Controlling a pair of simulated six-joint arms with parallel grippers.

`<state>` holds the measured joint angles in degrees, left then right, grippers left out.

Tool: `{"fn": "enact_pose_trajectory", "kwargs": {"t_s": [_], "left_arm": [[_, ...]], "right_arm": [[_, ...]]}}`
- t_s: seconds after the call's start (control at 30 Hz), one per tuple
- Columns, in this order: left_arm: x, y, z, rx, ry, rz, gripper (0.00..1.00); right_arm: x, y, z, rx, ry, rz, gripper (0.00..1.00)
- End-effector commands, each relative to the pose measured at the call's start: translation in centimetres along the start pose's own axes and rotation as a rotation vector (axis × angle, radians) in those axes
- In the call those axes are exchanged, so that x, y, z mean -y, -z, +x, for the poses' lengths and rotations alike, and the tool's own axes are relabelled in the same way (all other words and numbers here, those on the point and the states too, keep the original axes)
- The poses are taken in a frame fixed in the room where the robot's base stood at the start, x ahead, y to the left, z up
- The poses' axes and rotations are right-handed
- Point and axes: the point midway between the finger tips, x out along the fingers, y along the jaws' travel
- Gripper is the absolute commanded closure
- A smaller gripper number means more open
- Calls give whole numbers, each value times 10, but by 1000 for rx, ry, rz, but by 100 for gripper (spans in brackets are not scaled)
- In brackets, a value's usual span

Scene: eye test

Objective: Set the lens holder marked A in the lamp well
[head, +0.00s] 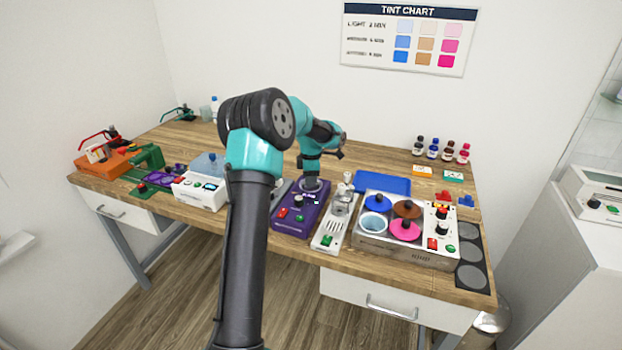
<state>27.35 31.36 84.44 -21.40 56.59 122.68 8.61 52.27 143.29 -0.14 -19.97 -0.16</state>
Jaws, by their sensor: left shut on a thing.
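My left gripper (311,181) points down at the back of a purple device (290,220) with red and green buttons and a black knob. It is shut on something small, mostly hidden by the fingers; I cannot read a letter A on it. A pale round part shows right at the fingertips, but I cannot tell whether the held thing touches it or sits in it. No lamp well can be told for sure. My right gripper is not in view.
A white device (200,191) stands left of my arm. Right of the purple device are a slim white device (327,237), a steel unit (385,245) with coloured lids and a blue tray (383,182). Several bottles (433,151) stand at the back right. My arm hides part of the table.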

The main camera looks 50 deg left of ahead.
Motion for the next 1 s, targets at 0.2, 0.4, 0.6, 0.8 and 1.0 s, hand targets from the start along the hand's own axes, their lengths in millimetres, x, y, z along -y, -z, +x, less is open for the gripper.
{"fn": "enact_pose_trajectory", "kwargs": {"t_s": [0.2,0.4,0.6,0.8,1.0], "left_arm": [[0,0,0,0,0,0,60],[0,0,0,0,0,0,45],[0,0,1,0,0,0,36],[0,0,1,0,0,0,28],[0,0,-2,0,0,0,28]], "right_arm": [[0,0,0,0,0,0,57],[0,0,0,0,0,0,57],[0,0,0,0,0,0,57],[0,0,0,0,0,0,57],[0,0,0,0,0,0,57]]}}
